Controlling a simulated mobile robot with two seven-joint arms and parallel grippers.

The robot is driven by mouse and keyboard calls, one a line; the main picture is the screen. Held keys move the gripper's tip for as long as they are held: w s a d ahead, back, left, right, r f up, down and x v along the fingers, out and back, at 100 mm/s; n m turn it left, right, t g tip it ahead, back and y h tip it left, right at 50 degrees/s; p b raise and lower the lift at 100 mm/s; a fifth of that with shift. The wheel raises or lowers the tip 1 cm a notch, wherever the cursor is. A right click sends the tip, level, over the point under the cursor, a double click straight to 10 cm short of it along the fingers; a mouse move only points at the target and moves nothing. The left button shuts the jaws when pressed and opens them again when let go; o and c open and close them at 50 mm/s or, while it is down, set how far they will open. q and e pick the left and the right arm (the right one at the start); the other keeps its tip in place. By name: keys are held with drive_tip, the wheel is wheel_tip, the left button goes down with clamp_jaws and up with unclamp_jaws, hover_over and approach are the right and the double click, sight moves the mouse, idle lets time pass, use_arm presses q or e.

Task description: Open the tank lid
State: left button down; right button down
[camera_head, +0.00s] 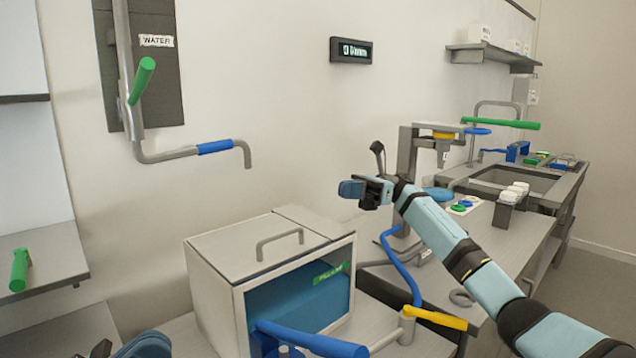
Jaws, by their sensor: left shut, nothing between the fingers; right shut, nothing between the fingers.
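The tank (212,300) is a pale box with a clear front, blue inside and a green label. Its flat grey lid (225,243) lies closed on top and carries a metal bar handle (280,243). My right gripper (352,189) is shut and empty, held in the air above and to the right of the tank, apart from the lid. My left gripper (145,346) shows only partly at the bottom edge, low and left of the tank; it is shut and empty, and its arm is out of frame.
A blue-handled pipe (310,340) and a yellow-handled valve (435,318) stand at the tank's front. A wall pipe with a green handle (142,80) hangs above left. A press-like stand (406,150) and a sink (515,180) are behind my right arm.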

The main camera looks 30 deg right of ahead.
use_arm(q)
drive_tip(key=w+d+r+m+t+y, duration=0.3)
drive_tip(key=w+d+r+m+y, duration=0.1)
drive_tip(key=w+d+m, duration=0.5)
drive_tip(key=w+d+r+m+t+y, duration=0.3)
drive_tip(key=w+d+m, duration=0.4)
drive_tip(key=d, duration=0.4)
drive_tip(key=w+d, duration=0.3)
drive_tip(key=d, duration=1.1)
drive_tip(key=shift+w+r+n, duration=0.2)
drive_tip(key=shift+n, duration=0.1)
drive_tip(key=shift+a, duration=0.1)
use_arm(e)
drive_tip(key=c, duration=1.2)
unclamp_jaws()
drive_tip(key=shift+o, duration=0.2)
drive_tip(key=shift+d, duration=0.1)
